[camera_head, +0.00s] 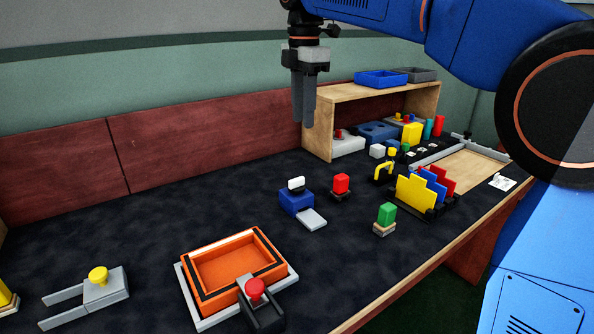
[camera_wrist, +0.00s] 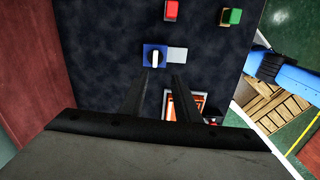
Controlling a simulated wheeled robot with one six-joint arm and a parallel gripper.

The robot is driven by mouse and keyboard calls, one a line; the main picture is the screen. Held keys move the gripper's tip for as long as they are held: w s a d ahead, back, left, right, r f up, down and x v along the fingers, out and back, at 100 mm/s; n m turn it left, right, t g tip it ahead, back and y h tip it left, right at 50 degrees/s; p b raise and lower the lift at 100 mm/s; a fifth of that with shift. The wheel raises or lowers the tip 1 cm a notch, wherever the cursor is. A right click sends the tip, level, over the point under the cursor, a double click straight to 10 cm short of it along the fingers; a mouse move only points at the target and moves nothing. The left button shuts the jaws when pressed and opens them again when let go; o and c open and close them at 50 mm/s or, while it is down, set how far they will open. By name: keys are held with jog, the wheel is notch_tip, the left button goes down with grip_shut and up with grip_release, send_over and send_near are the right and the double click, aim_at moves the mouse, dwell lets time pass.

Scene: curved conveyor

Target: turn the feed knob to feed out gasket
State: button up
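The feed knob appears to be the white knob (camera_head: 296,184) on a blue box (camera_head: 294,203) with a light grey plate (camera_head: 313,220) at its front. In the wrist view the white knob (camera_wrist: 155,59) stands on the blue box (camera_wrist: 148,49), with the plate (camera_wrist: 177,54) to its right. My gripper (camera_head: 303,121) hangs fingers down, high above the table and apart from the knob. In the wrist view my gripper (camera_wrist: 160,76) is open, with nothing between its fingers. I cannot make out a gasket on the plate.
A red block (camera_head: 341,184) and a green block (camera_head: 387,213) stand right of the box. An orange tray (camera_head: 218,296) with a red-knobbed clamp (camera_head: 255,289) lies in front. A wooden shelf (camera_head: 318,130) stands behind.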

jog(key=a, duration=0.2)
send_near(297, 179)
jog(key=shift+n, duration=0.4)
notch_tip(297, 179, down, 8)
jog(key=shift+w+a+f, duration=0.15)
jog(key=shift+c, duration=0.3)
grip_shut()
